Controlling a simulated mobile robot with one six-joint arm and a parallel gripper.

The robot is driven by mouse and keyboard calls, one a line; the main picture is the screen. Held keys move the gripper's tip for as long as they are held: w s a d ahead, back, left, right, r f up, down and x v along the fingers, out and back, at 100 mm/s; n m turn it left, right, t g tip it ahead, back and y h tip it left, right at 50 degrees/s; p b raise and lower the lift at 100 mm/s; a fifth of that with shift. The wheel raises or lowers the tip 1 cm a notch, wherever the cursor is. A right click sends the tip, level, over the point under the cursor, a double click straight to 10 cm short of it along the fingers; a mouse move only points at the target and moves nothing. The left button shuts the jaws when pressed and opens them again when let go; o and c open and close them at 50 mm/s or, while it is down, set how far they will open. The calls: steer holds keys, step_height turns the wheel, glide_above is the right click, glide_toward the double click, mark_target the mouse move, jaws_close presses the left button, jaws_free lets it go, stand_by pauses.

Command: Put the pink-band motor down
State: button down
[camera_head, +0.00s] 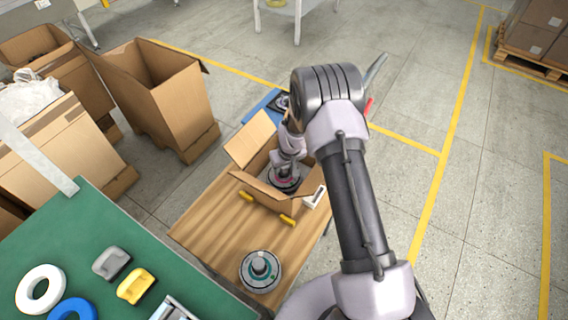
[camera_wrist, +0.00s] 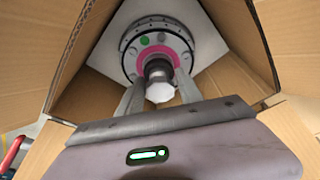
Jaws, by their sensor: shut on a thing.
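The pink-band motor (camera_wrist: 158,45) is a grey round hub with a pink ring around its shaft. In the wrist view my gripper (camera_wrist: 160,90) is shut on its shaft, one finger on each side. The motor is inside the open cardboard box (camera_wrist: 240,45), over the box's pale floor. I cannot tell whether it touches that floor. In the head view the pink-band motor (camera_head: 285,180) shows low in the box (camera_head: 255,150), partly hidden by my gripper (camera_head: 287,165).
The box stands on a wooden table (camera_head: 210,225). A teal-band motor (camera_head: 260,270) stands at the table's front. A green table (camera_head: 120,255) with rings and small blocks is at lower left. Large cartons (camera_head: 155,95) stand behind.

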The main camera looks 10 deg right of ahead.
steer(key=shift+r, duration=0.15)
steer(key=c, duration=0.8)
jaws_free()
steer(key=a+p+v, duration=0.1)
steer(key=p+v, duration=0.3)
steer(key=v, duration=0.8)
step_height(320, 180, up, 14)
steer(key=m, duration=0.2)
glide_above(288, 181)
steer(key=s+a, duration=0.1)
steer(key=s, duration=0.2)
steer(key=s+a+r+t, duration=0.1)
steer(key=s+r, duration=0.3)
steer(key=r, duration=0.2)
steer(key=s+a+r+m, duration=0.1)
steer(key=s+r, duration=0.3)
steer(key=s, duration=0.3)
steer(key=s+r+m+t+y, duration=0.1)
steer(key=s+r, duration=0.3)
steer(key=s, duration=0.4)
steer(key=s+a+r+m, duration=0.1)
steer(key=s+r, duration=0.3)
steer(key=s, duration=0.4)
steer(key=shift+s+a+r+m+t, duration=0.25)
steer(key=shift+a+r+m+t, duration=0.1)
steer(key=shift+m, duration=0.55)
